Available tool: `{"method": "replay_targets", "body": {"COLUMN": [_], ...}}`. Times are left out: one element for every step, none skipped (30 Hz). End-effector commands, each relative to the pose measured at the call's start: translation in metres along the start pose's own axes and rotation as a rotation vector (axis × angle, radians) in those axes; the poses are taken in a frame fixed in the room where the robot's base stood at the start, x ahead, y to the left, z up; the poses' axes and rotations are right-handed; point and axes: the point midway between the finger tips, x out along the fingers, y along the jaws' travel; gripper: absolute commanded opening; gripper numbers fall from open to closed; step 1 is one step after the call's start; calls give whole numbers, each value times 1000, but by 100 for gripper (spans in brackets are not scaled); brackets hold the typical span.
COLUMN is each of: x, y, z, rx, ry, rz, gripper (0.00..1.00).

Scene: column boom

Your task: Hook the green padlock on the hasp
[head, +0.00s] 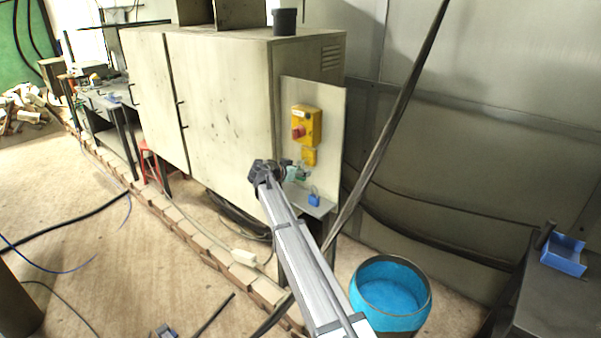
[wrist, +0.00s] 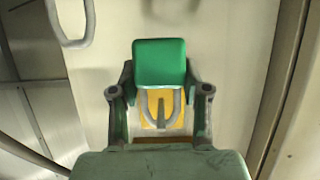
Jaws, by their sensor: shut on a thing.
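The green padlock (wrist: 160,62) is between the fingers of my gripper (wrist: 160,92) in the wrist view. A grey U-shaped part shows just below its body, in front of a yellow plate. I cannot tell whether the shackle is through the hasp. In the head view my gripper (head: 284,172) holds the green padlock (head: 293,174) in front of the grey panel. The yellow hasp plate (head: 309,156) is just above and right of it, under a yellow switch box (head: 306,126) with a red knob. The hasp's opening is too small to make out.
A blue padlock (head: 314,200) is on the small grey shelf (head: 322,209) below the gripper. A grey loop (wrist: 74,41) shows at the wrist view's top left. A dark slanted bar (head: 385,130) passes right of the panel. A blue-lined bucket (head: 392,290) stands below right.

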Motion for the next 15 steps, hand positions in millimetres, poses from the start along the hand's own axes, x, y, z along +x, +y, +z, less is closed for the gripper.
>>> {"method": "replay_targets", "body": {"x": [0, 0, 0, 0, 0, 0, 0, 0, 0, 0, 0, 0, 0, 0, 0], "y": [0, 0, 0, 0, 0, 0, 0, 0, 0, 0, 0, 0, 0, 0, 0], "z": [0, 0, 0, 0, 0, 0, 0, 0, 0, 0, 0, 0, 0, 0, 0], "rx": [0, 0, 0, 0, 0, 0, 0, 0, 0, 0, 0, 0, 0, 0, 0], "ry": [1, 1, 1, 1, 1, 1, 1, 1, 1, 1, 1, 0, 0, 0, 0], "rz": [0, 0, 0, 0, 0, 0, 0, 0, 0, 0, 0, 0, 0, 0, 0], "gripper": [7, 7, 7, 7, 7, 7, 7, 53, 68, 76, 76, 76, 76, 76, 76]}}
